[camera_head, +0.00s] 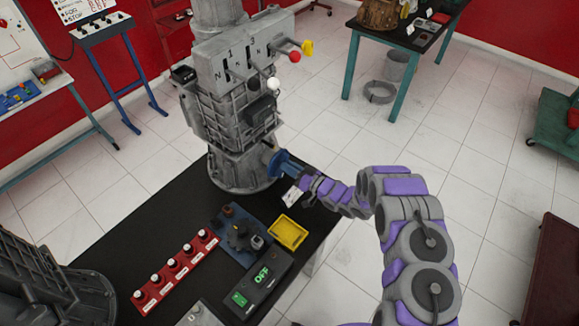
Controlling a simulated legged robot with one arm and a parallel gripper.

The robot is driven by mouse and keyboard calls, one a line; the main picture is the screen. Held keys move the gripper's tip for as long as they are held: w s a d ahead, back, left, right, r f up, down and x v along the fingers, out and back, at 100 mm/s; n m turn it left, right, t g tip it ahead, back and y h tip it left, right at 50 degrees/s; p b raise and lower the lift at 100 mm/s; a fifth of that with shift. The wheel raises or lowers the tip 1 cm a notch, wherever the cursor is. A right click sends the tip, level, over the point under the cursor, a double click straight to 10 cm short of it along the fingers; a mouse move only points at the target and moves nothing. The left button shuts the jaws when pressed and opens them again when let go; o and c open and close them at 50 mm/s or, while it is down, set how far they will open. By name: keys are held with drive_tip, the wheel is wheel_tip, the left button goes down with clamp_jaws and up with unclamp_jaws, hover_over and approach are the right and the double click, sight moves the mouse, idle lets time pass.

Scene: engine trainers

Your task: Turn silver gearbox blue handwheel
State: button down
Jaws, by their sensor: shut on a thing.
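The silver gearbox (228,110) stands upright on the black table, with a numbered shift panel (232,68) near its top. The blue handwheel (277,160) sticks out of the lower right side of the gearbox and is seen nearly edge-on. My gripper (292,172), at the end of my purple and grey arm, reaches in from the right and is shut on the handwheel. The fingertips are small and partly hidden against the wheel.
A second grey machine (45,285) stands at lower left. Tiled floor is open to the right.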

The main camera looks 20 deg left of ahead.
drive_tip(key=shift+d+f+m, duration=0.1)
drive_tip(key=shift+f+m, duration=0.1)
drive_tip(key=shift+m, duration=0.2)
drive_tip(key=c, duration=1.3)
unclamp_jaws()
drive_tip(key=shift+w, duration=0.1)
drive_tip(key=shift+o, duration=1.3)
drive_tip(key=shift+r, duration=0.1)
drive_tip(key=v, duration=1.7)
drive_tip(key=shift+d, duration=0.2)
